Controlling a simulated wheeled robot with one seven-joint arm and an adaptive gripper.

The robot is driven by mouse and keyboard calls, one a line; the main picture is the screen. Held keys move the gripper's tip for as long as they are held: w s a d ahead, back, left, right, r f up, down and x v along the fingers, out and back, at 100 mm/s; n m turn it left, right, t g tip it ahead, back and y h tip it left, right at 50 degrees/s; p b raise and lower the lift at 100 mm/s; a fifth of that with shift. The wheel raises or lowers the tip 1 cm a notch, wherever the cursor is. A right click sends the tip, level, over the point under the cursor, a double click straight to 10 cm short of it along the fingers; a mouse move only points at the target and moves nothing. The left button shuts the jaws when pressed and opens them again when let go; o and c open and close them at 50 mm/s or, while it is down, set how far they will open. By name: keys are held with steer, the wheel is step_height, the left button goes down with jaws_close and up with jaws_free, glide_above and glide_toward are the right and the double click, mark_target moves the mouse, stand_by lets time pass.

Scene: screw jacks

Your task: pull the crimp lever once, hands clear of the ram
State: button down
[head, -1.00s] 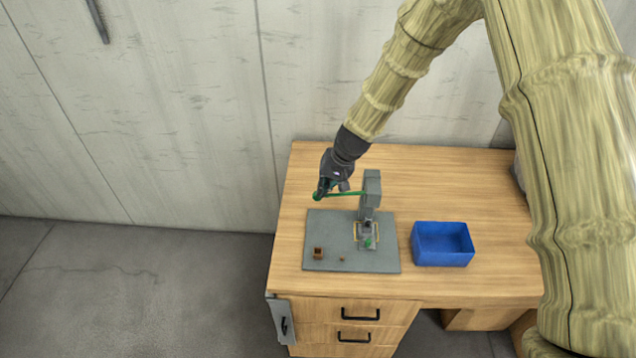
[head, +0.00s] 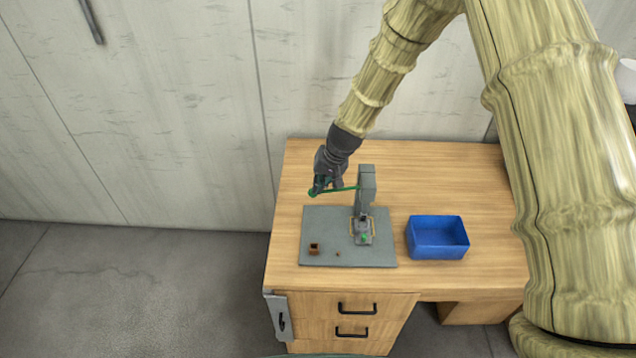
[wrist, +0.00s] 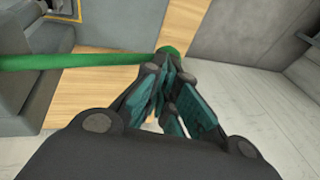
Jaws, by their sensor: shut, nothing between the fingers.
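The crimp press (head: 367,188) is a grey upright block on a grey plate (head: 320,222) on the desk. Its green lever (head: 342,189) sticks out to the left, nearly level. My gripper (head: 318,188) is at the lever's free end. In the wrist view the lever (wrist: 70,62) comes in from the left and its round end (wrist: 172,50) lies just beyond my fingertips (wrist: 168,68). The fingers are shut with nothing between them; whether they touch the lever I cannot tell. A small green piece (head: 364,238) sits at the foot of the press, below the ram.
A blue bin (head: 438,252) stands right of the plate. A small brown box (head: 314,248) and a tiny brown piece (head: 338,254) lie on the plate's front. The wooden desk top (head: 440,180) is clear behind the bin. A concrete wall (head: 180,110) stands behind.

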mark_target(329, 191)
steer(key=shift+s+d+f, duration=0.1)
steer(key=shift+s+f, duration=0.3)
steer(key=shift+f, duration=0.2)
steer(key=shift+s+d+f, duration=0.1)
steer(key=shift+s+f, duration=0.25)
steer(key=shift+f, duration=0.25)
stand_by(1.0)
steer(key=r+p, duration=0.1)
steer(key=r, duration=0.1)
steer(key=w+r+p, duration=0.1)
steer(key=shift+d+r+p, duration=0.15)
steer(key=shift+d+p, duration=0.15)
steer(key=shift+d, duration=0.1)
steer(key=v, duration=0.3)
steer(key=b+v, duration=0.1)
steer(key=v, duration=0.2)
steer(key=shift+w, duration=0.2)
steer(key=b+v, duration=0.2)
steer(key=v, duration=0.4)
steer(key=shift+d+r, duration=0.3)
steer(key=shift+f, duration=0.1)
